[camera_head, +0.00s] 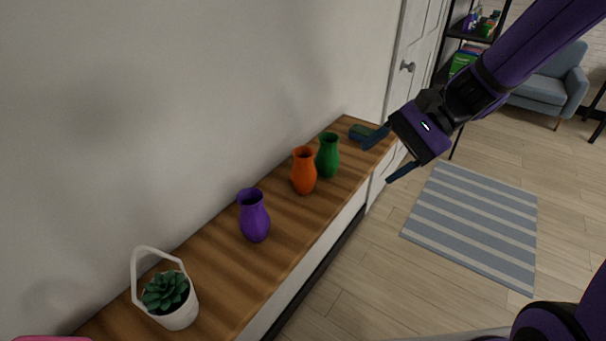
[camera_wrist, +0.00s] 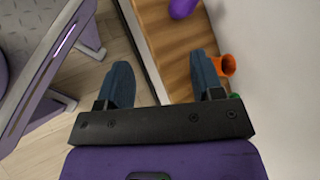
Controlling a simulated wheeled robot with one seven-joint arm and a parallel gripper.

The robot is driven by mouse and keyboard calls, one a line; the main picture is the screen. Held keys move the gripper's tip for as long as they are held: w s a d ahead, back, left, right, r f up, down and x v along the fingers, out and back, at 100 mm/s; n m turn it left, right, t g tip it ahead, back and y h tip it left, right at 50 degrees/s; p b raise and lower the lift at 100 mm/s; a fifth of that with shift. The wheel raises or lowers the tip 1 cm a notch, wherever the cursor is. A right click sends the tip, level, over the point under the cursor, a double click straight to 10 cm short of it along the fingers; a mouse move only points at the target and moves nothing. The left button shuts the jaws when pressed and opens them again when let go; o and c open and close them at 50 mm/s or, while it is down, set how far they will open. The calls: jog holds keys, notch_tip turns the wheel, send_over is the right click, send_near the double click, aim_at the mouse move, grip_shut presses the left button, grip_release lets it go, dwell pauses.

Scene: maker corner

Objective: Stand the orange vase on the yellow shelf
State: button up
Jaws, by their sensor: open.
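The orange vase (camera_head: 303,171) stands upright on a long wooden-topped cabinet (camera_head: 235,283) against the wall, between a purple vase (camera_head: 254,217) and a green vase (camera_head: 328,156). My gripper (camera_head: 378,163) is open and empty, to the right of the orange vase and apart from it in the head view. In the wrist view, my open gripper (camera_wrist: 163,72) has its right finger partly covering the orange vase (camera_wrist: 228,65). The purple vase (camera_wrist: 183,8) shows at the top edge. No yellow shelf can be made out in either view.
A white basket planter (camera_head: 176,308) with a succulent stands at the cabinet's near end. A small dark green item (camera_head: 358,131) lies at its far end. A black rack (camera_head: 456,62), a blue-grey armchair (camera_head: 544,88) and a striped rug (camera_head: 475,222) are beyond. Floor beside the cabinet is clear.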

jog(key=w+a+f+m+t+y, duration=0.2)
jog(key=w+a+f+m+y, duration=0.1)
jog(key=w+f+m+y, duration=0.25)
jog(key=m+t+y, duration=0.1)
jog(key=m+t, duration=0.4)
jog(key=m, duration=0.2)
send_near(303, 154)
jog(key=s, duration=0.2)
jog(key=x, duration=0.6)
jog(key=r+x, duration=0.1)
jog(key=x, duration=0.3)
jog(key=shift+w, duration=0.1)
jog(key=shift+c, duration=0.4)
jog(key=shift+r, duration=0.1)
jog(key=c, duration=0.9)
